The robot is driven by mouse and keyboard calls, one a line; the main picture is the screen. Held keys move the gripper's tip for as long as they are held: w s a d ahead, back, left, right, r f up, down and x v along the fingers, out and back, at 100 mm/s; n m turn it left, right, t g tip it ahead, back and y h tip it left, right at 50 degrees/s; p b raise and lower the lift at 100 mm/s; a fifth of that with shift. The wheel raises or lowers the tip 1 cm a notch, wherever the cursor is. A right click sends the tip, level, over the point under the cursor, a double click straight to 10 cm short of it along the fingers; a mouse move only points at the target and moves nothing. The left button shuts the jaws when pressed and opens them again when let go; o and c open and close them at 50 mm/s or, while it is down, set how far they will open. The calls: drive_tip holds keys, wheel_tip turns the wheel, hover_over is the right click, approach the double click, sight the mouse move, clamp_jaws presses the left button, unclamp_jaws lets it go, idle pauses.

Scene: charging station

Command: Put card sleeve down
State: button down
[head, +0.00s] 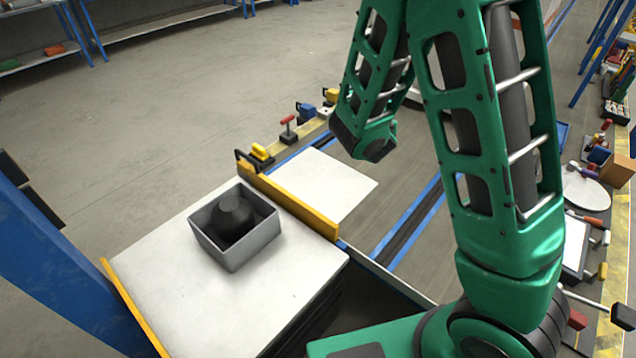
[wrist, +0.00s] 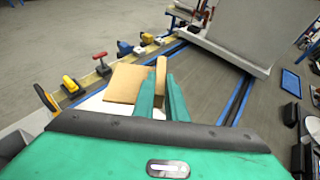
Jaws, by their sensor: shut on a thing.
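The card sleeve (wrist: 124,83) is tan and shows in the wrist view, just ahead and to the left of my fingers. A narrow tan part of it stands upright between the fingertips. My gripper (wrist: 160,82) has two teal fingers shut on this part. A pale surface shows below and behind the sleeve; whether the sleeve touches it I cannot tell. In the head view my green arm reaches away over the floor, and neither the fingers nor the sleeve can be made out.
A grey open box (head: 236,252) with a dark round object (head: 233,216) stands on a white table (head: 180,282). A yellow rail (head: 290,203) separates it from a white panel (head: 330,183). Tools lie at the right.

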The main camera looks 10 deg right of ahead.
drive_tip(key=w+a+f+n+y, duration=0.1)
drive_tip(key=w+a+f, duration=0.2)
drive_tip(key=w+f, duration=0.35)
drive_tip(key=w+a+f+n+y, duration=0.1)
drive_tip(key=w+a+f, duration=0.2)
drive_tip(key=f, duration=0.6)
drive_tip(key=w+a+f+n+y, duration=0.45)
drive_tip(key=a+f, duration=0.35)
drive_tip(key=a, duration=0.3)
hover_over(315, 171)
drive_tip(key=shift+m+y, duration=0.25)
wheel_tip(315, 171, down, 7)
drive_tip(key=shift+s+f, duration=0.1)
drive_tip(key=shift+s, duration=0.05)
drive_tip(key=shift+f, duration=2)
drive_tip(key=c, duration=1.8)
unclamp_jaws()
drive_tip(key=shift+f, duration=0.1)
